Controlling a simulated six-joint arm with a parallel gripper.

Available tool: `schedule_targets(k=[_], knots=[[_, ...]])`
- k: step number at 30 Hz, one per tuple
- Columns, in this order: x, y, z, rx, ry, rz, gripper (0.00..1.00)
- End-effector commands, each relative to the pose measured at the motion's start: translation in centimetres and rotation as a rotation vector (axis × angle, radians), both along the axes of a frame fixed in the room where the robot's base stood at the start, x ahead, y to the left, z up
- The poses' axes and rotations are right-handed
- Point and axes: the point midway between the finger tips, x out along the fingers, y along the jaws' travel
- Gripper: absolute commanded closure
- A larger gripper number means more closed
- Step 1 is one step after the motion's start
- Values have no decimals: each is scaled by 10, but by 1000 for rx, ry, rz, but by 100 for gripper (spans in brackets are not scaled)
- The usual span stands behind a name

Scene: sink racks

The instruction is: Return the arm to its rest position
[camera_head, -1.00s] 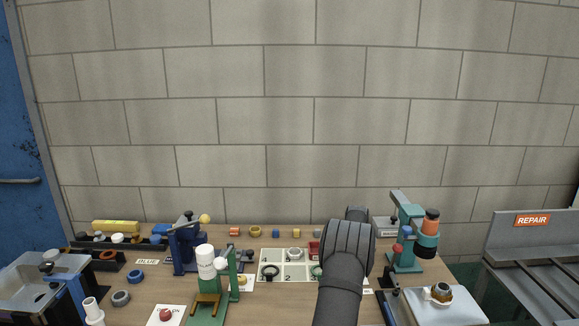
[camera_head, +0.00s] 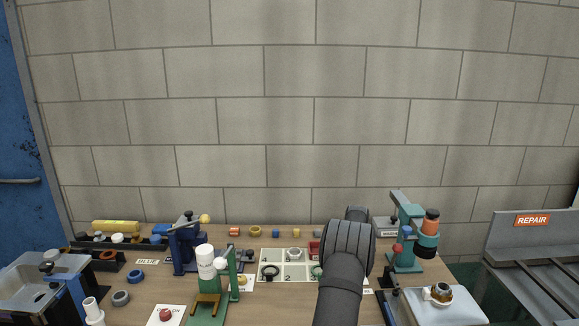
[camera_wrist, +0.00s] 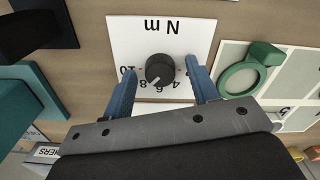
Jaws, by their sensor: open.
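My gripper (camera_wrist: 161,98) shows in the wrist view with its two blue fingers apart. A black knob (camera_wrist: 160,68) on a white dial card (camera_wrist: 140,35) marked "N m" lies between and just beyond the fingers. The fingers appear apart from the knob, and nothing is held. In the head view my dark arm reaches over the right-middle of the bench and hides the gripper and the dial.
A green ring (camera_wrist: 240,78) lies in a pale tray (camera_wrist: 300,70) close right of the fingers. A teal press (camera_head: 406,240) and a white scale plate (camera_head: 450,308) stand right of my arm. A blue press (camera_head: 185,247) and green stand (camera_head: 212,305) stand left.

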Motion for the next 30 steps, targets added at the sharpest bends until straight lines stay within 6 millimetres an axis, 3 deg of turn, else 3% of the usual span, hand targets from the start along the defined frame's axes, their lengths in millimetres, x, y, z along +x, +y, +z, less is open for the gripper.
schedule_targets(k=[13,27,28,30], knots=[[0,0,0,0,0,317,46],[0,0,0,0,0,377,46],[0,0,0,0,0,377,44],[0,0,0,0,0,377,30]])
